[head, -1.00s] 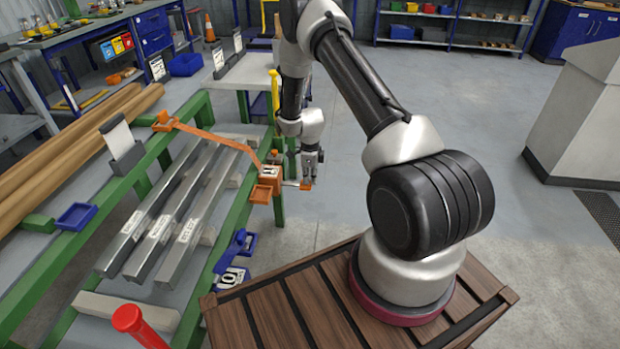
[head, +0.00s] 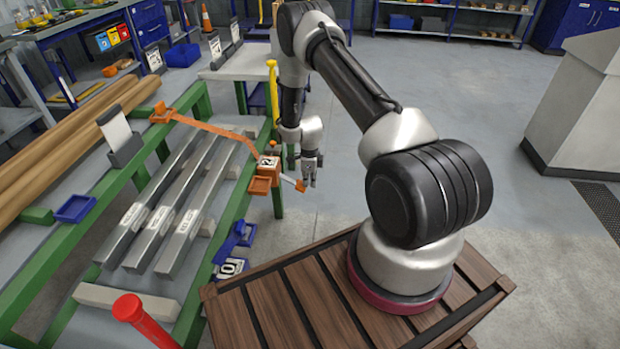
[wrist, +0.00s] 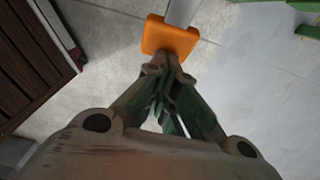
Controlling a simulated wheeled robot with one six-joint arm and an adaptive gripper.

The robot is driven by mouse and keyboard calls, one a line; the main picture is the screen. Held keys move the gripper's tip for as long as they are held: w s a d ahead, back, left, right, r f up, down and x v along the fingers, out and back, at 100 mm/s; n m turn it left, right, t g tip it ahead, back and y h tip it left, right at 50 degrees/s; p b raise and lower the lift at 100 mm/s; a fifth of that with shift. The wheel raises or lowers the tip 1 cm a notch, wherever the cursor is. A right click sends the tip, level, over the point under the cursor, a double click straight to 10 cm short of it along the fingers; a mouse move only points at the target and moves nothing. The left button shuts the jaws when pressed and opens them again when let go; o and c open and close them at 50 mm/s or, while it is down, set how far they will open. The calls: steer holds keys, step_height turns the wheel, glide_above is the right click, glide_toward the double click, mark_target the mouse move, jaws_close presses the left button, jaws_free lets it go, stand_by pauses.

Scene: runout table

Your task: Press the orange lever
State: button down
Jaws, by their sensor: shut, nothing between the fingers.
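The orange lever is a pale grey rod with an orange end pad (head: 300,186). It sticks out to the right from an orange strap box (head: 268,165) on the green table's right edge and slopes downward. My gripper (head: 311,184) points down, fingers together and empty, right beside the pad. In the wrist view the pad (wrist: 172,37) and part of the rod (wrist: 182,10) show just beyond the closed fingertips (wrist: 168,66). The tips seem to meet the pad's near edge; I cannot tell whether they touch.
An orange strap (head: 215,130) crosses several grey metal bars on the green table (head: 205,285). A blue fitting (head: 240,238) sits lower on the same edge, and a yellow post (head: 272,85) stands behind. The floor right of the lever is clear.

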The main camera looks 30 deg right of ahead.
steer(key=shift+s+a+f, duration=0.1)
steer(key=shift+a+f, duration=0.05)
steer(key=shift+f, duration=0.4)
steer(key=s+d+r, duration=0.4)
steer(key=d+r, duration=0.2)
steer(key=r, duration=0.6)
steer(key=shift+d, duration=0.35)
steer(key=shift+r, duration=0.1)
stand_by(0.4)
